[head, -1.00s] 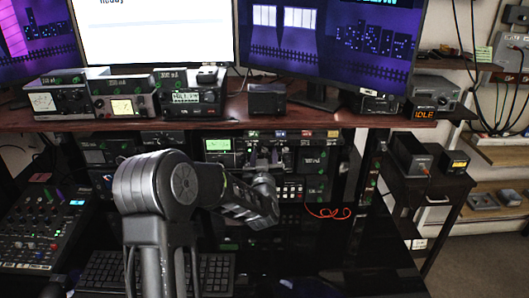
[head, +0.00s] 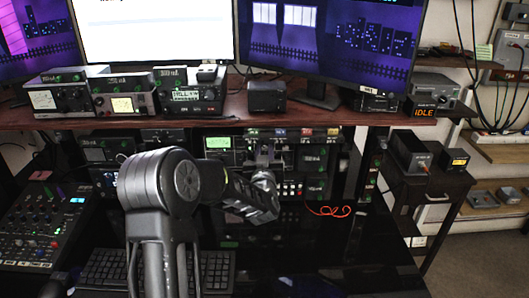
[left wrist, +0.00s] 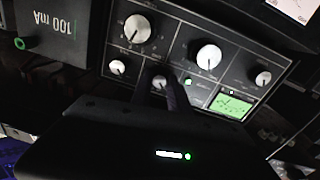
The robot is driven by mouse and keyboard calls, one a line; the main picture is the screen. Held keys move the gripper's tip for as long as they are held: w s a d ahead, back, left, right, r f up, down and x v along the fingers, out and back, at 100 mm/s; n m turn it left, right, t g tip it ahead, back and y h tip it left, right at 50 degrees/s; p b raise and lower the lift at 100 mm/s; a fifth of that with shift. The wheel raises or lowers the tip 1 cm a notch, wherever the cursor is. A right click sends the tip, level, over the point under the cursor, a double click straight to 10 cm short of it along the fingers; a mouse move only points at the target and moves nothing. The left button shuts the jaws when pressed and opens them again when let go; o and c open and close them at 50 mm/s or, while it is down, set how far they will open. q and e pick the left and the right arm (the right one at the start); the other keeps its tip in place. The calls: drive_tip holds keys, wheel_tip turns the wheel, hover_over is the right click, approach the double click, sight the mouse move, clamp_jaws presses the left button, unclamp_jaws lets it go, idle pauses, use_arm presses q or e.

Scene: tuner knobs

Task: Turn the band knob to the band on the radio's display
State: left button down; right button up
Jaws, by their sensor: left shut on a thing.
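The radio (left wrist: 190,45) has a dark panel with several white-pointered knobs and a lit green display (left wrist: 235,104); the display's writing is too small to read. In the head view the radio's green display (head: 217,144) shows left of my left gripper (head: 263,155). In the left wrist view my left gripper (left wrist: 168,92) is shut on a small knob (left wrist: 159,81) in the panel's row nearest the gripper, beside the display. The fingers partly cover this knob, and I cannot read its label. My right gripper is not in view.
Another large knob (left wrist: 137,28) and a medium knob (left wrist: 209,57) sit close to the fingers. In the head view, meters and boxes stand on the wooden shelf (head: 330,117) above the radio. A red cable (head: 328,211) lies right of my arm; a keyboard (head: 105,270) lies in front.

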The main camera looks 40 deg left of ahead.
use_arm(q)
drive_tip(key=shift+m, duration=0.3)
drive_tip(key=shift+m+b, duration=0.45)
drive_tip(key=shift+m, duration=1.65)
drive_tip(key=m, duration=0.3)
drive_tip(key=shift+r+m+p, duration=0.15)
drive_tip(key=shift+m+p, duration=0.15)
drive_tip(key=shift+p, duration=0.05)
drive_tip(key=shift+m+g+p, duration=0.3)
drive_tip(key=shift+m+p, duration=0.3)
drive_tip(key=shift+m, duration=0.9)
drive_tip(key=c, duration=1.3)
unclamp_jaws()
drive_tip(key=shift+o, duration=0.2)
drive_tip(key=shift+s, duration=0.15)
